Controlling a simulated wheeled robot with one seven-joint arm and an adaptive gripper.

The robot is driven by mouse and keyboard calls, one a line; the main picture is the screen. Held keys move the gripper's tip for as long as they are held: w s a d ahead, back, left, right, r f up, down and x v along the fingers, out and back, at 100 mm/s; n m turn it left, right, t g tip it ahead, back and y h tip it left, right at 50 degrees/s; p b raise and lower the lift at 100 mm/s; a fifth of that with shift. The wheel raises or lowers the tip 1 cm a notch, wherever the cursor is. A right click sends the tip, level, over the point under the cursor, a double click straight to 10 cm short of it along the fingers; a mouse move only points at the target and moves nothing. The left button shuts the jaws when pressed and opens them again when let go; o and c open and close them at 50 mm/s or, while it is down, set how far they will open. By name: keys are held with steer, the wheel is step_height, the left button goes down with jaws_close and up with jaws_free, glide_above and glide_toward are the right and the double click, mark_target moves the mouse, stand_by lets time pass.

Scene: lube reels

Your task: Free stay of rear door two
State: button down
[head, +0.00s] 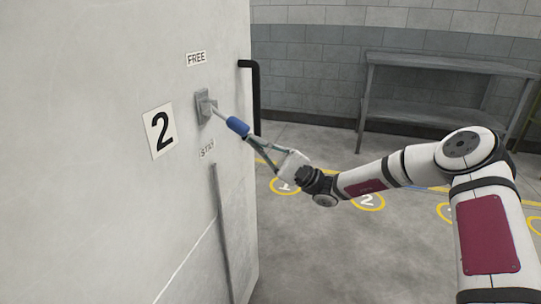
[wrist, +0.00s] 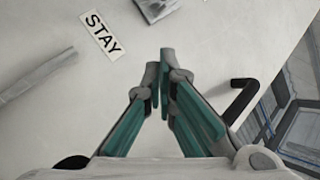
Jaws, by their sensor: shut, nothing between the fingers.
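The pale door (head: 110,220) with the number 2 plate (head: 159,131) fills the left of the head view. A grey latch plate (head: 204,106) carries a lever with a blue grip (head: 237,126), sticking out and angled down right. A FREE label (head: 196,58) is above it and a STAY label (head: 207,149) below; STAY also shows in the wrist view (wrist: 102,36). My gripper (head: 250,138) is shut and empty at the blue grip's outer end; I cannot tell whether they touch. In the wrist view my fingertips (wrist: 165,62) meet, and the blue grip does not show.
A black handle (head: 256,95) stands at the door's right edge, also in the wrist view (wrist: 240,98). A grey bar (head: 223,225) runs down the door below STAY. A grey bench (head: 440,95) stands by the back wall. The floor between has yellow numbered circles (head: 366,201).

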mark_target(228, 120)
steer(key=shift+s+a+r+b, duration=0.3)
steer(key=shift+s+a+r, duration=0.3)
steer(key=shift+s+r, duration=0.3)
steer(key=shift+s+a+r+b, duration=0.3)
steer(key=shift+s+a+r, duration=0.25)
steer(key=shift+s+r, duration=0.3)
steer(key=shift+d+r+p, duration=0.1)
steer(key=shift+p, duration=0.2)
steer(key=shift+d+r+h+p, duration=0.1)
steer(key=shift+r+h+p, duration=0.05)
steer(key=shift+h+p, duration=0.35)
steer(key=shift+s+d+r+m+t+h+p, duration=0.25)
steer(key=shift+d+r+m+h+p, duration=0.4)
steer(key=shift+p, duration=1.7)
steer(key=r+h+p, duration=0.1)
steer(key=h+p, duration=0.1)
steer(key=p, duration=0.1)
steer(key=shift+s+d+r+p, duration=0.1)
steer(key=shift+d+p, duration=0.05)
steer(key=shift+p, duration=0.25)
steer(key=shift+d+r+m+h+p, duration=0.25)
steer(key=shift+h+p, duration=0.3)
steer(key=shift+p, duration=0.5)
